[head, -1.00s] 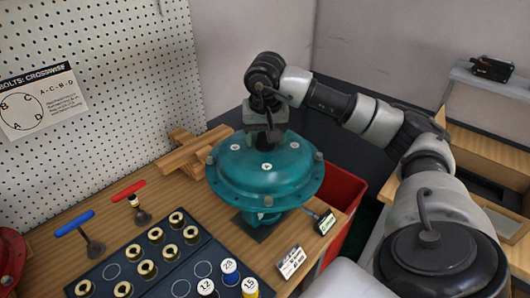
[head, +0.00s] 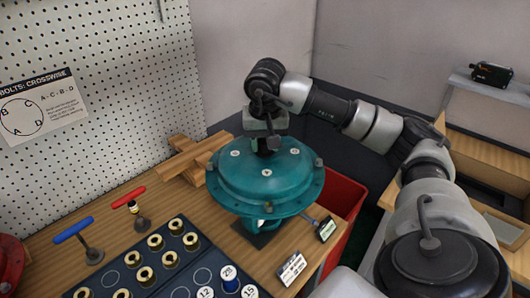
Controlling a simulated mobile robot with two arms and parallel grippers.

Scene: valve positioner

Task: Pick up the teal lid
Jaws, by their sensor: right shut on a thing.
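The teal lid (head: 265,178) is a wide round dome with a flange and bolts around its rim. It sits in the middle of the head view, over a dark base plate on the wooden bench. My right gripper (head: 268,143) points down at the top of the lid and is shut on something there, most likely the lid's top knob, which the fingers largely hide. Whether there is a gap under the lid's flange is hard to tell. My left gripper is not in view.
A dark tray (head: 215,258) with brass rings and numbered cylinders lies at the front. Blue (head: 73,229) and red (head: 128,196) T-handle tools stand at the left. Crossed wooden blocks (head: 187,160) lie behind the lid, and a red bin (head: 345,196) is at its right.

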